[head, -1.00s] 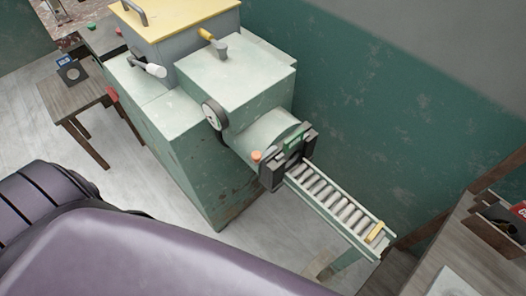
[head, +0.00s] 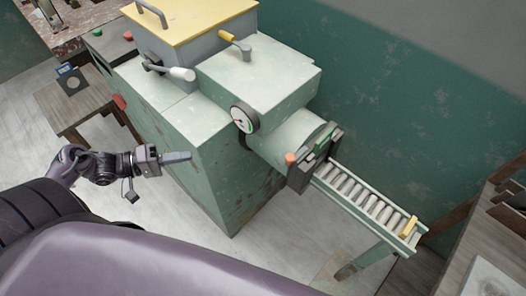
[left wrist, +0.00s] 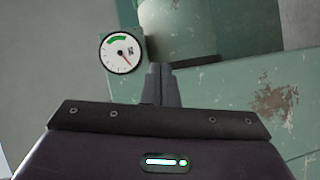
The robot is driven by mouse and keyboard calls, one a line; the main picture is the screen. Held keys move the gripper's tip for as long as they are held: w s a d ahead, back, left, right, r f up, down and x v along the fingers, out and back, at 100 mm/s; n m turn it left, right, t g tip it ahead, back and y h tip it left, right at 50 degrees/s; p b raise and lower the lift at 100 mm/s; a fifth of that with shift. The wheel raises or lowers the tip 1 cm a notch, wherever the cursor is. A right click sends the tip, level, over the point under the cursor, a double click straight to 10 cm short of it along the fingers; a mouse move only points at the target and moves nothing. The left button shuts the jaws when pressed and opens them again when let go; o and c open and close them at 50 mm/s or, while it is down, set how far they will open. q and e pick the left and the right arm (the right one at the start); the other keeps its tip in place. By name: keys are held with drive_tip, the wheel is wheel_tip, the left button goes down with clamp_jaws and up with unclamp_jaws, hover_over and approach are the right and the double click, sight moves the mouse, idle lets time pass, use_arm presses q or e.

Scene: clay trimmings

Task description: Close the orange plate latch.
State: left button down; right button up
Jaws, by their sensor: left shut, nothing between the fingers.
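The orange plate latch (head: 290,158) is a small orange knob on the dark plate frame (head: 303,172) at the mouth of the green machine's barrel, in the head view. Whether it is open or closed I cannot tell. My left gripper (head: 188,156) is shut and empty, in front of the machine's side and well to the left of the latch. In the left wrist view the shut fingers (left wrist: 162,72) point toward the green machine near a round gauge (left wrist: 122,52); the latch is not visible there. My right gripper is not in view.
The green machine (head: 185,135) has a gauge (head: 244,119), a white-handled lever (head: 180,73) and a yellow-handled lever (head: 236,44). A roller conveyor (head: 365,200) extends right from the plate. A small wooden table (head: 62,110) stands at left. Floor in front of the machine is clear.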

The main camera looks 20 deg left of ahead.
use_arm(q)
wheel_tip(320, 180, up, 4)
drive_tip(key=d+g+h, duration=0.1)
drive_tip(key=d, duration=0.1)
drive_tip(key=p, duration=0.5)
approach(297, 154)
drive_tip(key=shift+w+d+r, duration=0.6)
drive_tip(key=shift+d+r, duration=0.15)
drive_tip(key=shift+d, duration=0.5)
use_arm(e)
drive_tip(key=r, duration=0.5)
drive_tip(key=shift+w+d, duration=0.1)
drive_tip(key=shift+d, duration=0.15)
use_arm(q)
drive_tip(key=shift+d+h, duration=0.1)
drive_tip(key=shift+h, duration=0.2)
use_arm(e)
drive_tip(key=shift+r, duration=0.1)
